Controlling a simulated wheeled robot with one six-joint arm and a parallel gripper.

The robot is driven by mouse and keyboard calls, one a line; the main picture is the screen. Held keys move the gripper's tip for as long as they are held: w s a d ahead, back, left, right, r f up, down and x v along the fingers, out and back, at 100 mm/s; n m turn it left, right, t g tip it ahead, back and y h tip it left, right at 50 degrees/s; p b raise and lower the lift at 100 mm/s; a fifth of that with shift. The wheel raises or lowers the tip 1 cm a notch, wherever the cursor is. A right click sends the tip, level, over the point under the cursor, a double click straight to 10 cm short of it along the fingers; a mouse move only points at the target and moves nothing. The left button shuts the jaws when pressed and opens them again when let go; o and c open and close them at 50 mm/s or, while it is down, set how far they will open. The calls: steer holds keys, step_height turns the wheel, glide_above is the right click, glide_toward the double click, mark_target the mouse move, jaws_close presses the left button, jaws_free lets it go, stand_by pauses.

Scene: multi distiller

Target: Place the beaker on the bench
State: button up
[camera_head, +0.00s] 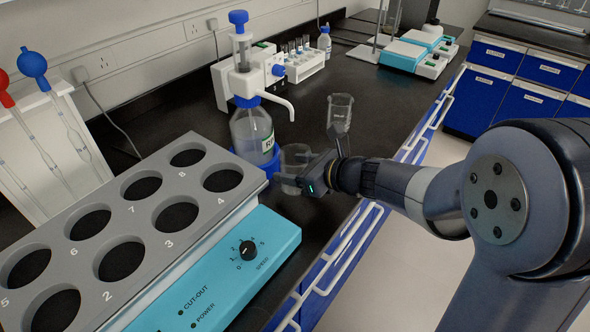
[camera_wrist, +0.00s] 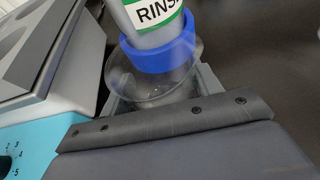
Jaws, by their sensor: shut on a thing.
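A clear glass beaker (camera_head: 296,156) is in the grasp of my gripper (camera_head: 296,180), beside the rinse bottle and near the front edge of the bench. In the wrist view the beaker (camera_wrist: 150,88) sits between my jaws, with the bottle's blue base behind it. My gripper is shut on the beaker. The black bench (camera_head: 310,115) runs along the wall. I cannot tell whether the beaker's bottom touches the bench.
The rinse bottle (camera_head: 250,135) with its blue pump stands close left of the held beaker. A turquoise and grey heating block (camera_head: 275,235) fills the near left. A test tube rack (camera_head: 305,65) and turquoise instruments (camera_head: 388,55) stand farther back. Bare bench lies between them.

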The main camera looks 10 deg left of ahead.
steer(key=shift+f, duration=0.15)
steer(key=o, duration=0.5)
steer(key=shift+f, duration=0.1)
steer(key=o, duration=0.5)
steer(key=shift+r, duration=0.3)
steer(key=p+v, duration=0.1)
steer(key=v, duration=1.1)
steer(key=shift+s+f, duration=0.1)
steer(key=shift+f, duration=0.05)
